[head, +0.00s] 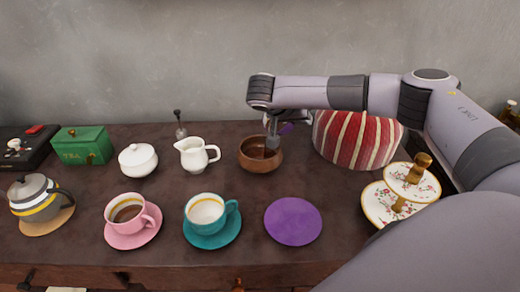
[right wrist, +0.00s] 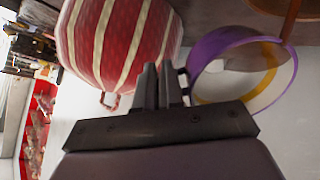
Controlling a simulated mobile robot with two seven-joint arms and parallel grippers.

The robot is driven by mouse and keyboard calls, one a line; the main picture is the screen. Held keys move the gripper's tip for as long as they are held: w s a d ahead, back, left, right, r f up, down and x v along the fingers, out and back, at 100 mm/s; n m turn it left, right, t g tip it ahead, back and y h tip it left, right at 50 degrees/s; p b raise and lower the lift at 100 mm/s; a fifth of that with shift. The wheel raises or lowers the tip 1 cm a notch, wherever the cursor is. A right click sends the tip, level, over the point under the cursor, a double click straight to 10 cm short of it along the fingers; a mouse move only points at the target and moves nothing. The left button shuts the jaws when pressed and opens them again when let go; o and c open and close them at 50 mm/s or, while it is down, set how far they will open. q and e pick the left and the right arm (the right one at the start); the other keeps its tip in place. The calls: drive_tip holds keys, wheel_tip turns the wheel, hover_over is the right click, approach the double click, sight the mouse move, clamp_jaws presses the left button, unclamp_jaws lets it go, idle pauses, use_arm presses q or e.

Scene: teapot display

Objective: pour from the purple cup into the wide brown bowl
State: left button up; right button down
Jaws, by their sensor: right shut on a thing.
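My right gripper (head: 272,140) is over the wide brown bowl (head: 246,163) in the head view. In the right wrist view its fingers (right wrist: 160,86) are shut at the handle side of the purple cup (right wrist: 212,48). Only a small purple part of the cup (head: 287,129) shows in the head view, behind the gripper, above the bowl's right rim. The wrist view shows the cup's pale inside with a tan band; I cannot tell its exact tilt. The brown bowl's edge (right wrist: 291,14) shows at the wrist view's top right. The bowl's inside is mostly hidden. My left gripper is not seen.
A red striped tea cosy (head: 350,140) stands close right of the bowl. A white creamer (head: 193,156) is at its left. A bare purple saucer (head: 293,221), teal cup (head: 203,212) and pink cup (head: 127,214) are in front. A tiered floral stand (head: 380,200) is at right.

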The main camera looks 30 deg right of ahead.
drive_tip(key=shift+a+f+b, duration=0.1)
drive_tip(key=shift+b, duration=0.4)
drive_tip(key=shift+a+h+b, duration=0.1)
drive_tip(key=shift+h+b, duration=0.3)
drive_tip(key=shift+b, duration=0.05)
drive_tip(key=shift+p, duration=0.3)
drive_tip(key=shift+a+r+h+p, duration=0.2)
drive_tip(key=shift+r+h+p, duration=0.15)
drive_tip(key=shift+h, duration=0.15)
drive_tip(key=shift+a+r+h+p, duration=0.1)
drive_tip(key=shift+a+h+p, duration=0.05)
drive_tip(key=shift+h+p, duration=0.2)
drive_tip(key=shift+s+a+r+t+h+p, duration=0.1)
drive_tip(key=shift+a+r+t+h+p, duration=0.2)
drive_tip(key=shift+h+p, duration=0.3)
drive_tip(key=shift+a+r+h, duration=0.15)
drive_tip(key=shift+h, duration=0.2)
idle(0.4)
drive_tip(key=shift+s+a+r+h+p, duration=0.1)
drive_tip(key=shift+a+r+h+p, duration=0.05)
drive_tip(key=shift+a+h+p, duration=0.35)
